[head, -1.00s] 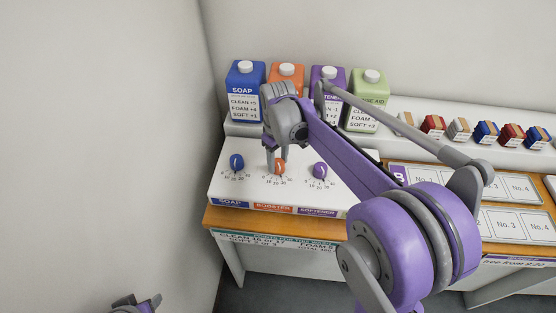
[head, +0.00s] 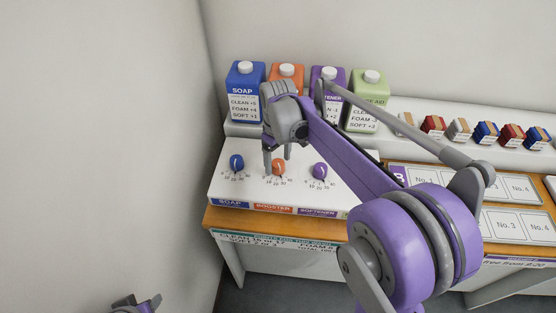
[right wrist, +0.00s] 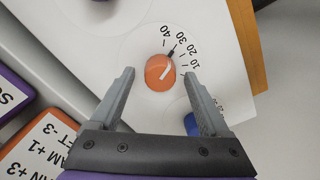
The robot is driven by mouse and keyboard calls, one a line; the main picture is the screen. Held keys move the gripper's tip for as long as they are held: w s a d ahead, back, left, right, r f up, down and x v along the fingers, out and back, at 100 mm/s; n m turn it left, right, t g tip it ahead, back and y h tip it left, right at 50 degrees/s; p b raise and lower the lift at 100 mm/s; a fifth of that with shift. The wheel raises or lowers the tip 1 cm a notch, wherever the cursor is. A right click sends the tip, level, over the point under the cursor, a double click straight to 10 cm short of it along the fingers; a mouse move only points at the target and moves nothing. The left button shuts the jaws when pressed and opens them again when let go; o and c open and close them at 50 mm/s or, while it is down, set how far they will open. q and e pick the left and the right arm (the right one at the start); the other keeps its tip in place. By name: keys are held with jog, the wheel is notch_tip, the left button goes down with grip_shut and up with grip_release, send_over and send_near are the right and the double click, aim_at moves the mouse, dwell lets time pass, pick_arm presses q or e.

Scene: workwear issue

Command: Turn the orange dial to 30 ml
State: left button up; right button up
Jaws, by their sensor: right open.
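The orange dial (head: 278,167) is the middle dial on the white panel, above the BOOSTER label. In the right wrist view the orange dial (right wrist: 160,73) has a white line and a dark tip, which points at about the 30 mark. My right gripper (head: 277,159) is open, its fingers on either side of the dial and apart from it. In the right wrist view the right gripper (right wrist: 160,72) also shows open, with nothing held. My left gripper (head: 137,303) shows only partly at the bottom left edge.
A blue dial (head: 237,162) and a purple dial (head: 320,171) flank the orange one on the panel. Blue, orange, purple and green bottles stand behind. Numbered cards and several small folded bundles are to the right. A wall is at the left.

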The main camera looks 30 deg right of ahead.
aim_at(278, 163)
notch_tip(278, 163, up, 10)
jog(key=shift+r+p, duration=0.2)
jog(key=shift+p, duration=0.1)
dwell(0.4)
jog(key=s+a+f+m+t, duration=0.1)
jog(key=s+a+f+t, duration=0.1)
jog(key=s+f, duration=0.4)
jog(key=s+a+f+m+t, duration=0.2)
jog(key=s+a+f, duration=0.3)
jog(key=s, duration=0.9)
notch_tip(278, 163, down, 2)
jog(key=shift+a+f+m+t, duration=0.2)
jog(key=shift+m+t, duration=0.1)
jog(key=shift+t, duration=0.4)
jog(key=shift+d, duration=0.1)
